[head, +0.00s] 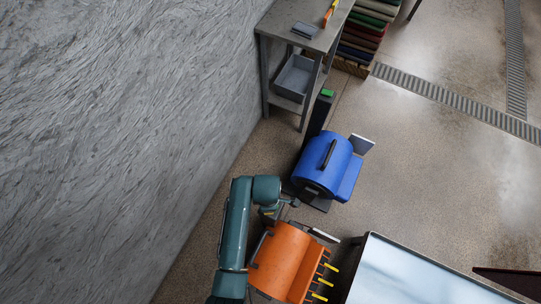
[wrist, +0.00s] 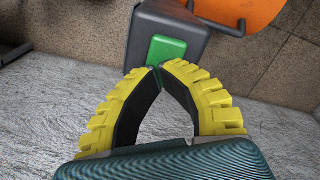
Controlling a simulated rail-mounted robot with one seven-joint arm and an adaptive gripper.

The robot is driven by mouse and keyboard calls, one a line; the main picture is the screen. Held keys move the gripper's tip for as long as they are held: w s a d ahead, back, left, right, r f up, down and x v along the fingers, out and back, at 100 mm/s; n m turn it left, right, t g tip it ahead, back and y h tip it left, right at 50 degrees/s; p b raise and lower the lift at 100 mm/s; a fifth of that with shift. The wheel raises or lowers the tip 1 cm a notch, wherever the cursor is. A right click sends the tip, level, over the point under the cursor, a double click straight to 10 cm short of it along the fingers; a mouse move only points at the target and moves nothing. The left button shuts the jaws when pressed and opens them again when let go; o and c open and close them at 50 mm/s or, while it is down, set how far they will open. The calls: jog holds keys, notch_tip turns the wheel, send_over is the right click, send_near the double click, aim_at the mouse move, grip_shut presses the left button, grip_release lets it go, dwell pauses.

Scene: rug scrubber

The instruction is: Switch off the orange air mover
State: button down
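The orange air mover (head: 279,262) stands on the floor at the bottom of the head view, with yellow streamers at its front. Part of its orange shell shows at the top right of the wrist view (wrist: 245,12). Beside it in the wrist view is a dark grey post (wrist: 190,55) with a green switch (wrist: 168,48) on its end. My gripper (wrist: 158,70) has yellow fingers with black pads. Its tips meet with nothing between them, right at the green switch's lower edge in the picture. I cannot tell whether they touch it. The head view hides the gripper and this switch behind my arm.
A blue air mover (head: 325,167) stands just beyond the orange one, with its own post and green switch (head: 328,93). A grey wall (head: 120,130) runs along the left. A metal bench (head: 300,22) is at the back, and a metal-rimmed table (head: 410,275) is at lower right.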

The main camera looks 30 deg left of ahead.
jog(key=shift+r+p, duration=3.5)
jog(key=shift+p, duration=0.3)
jog(key=shift+f, duration=0.1)
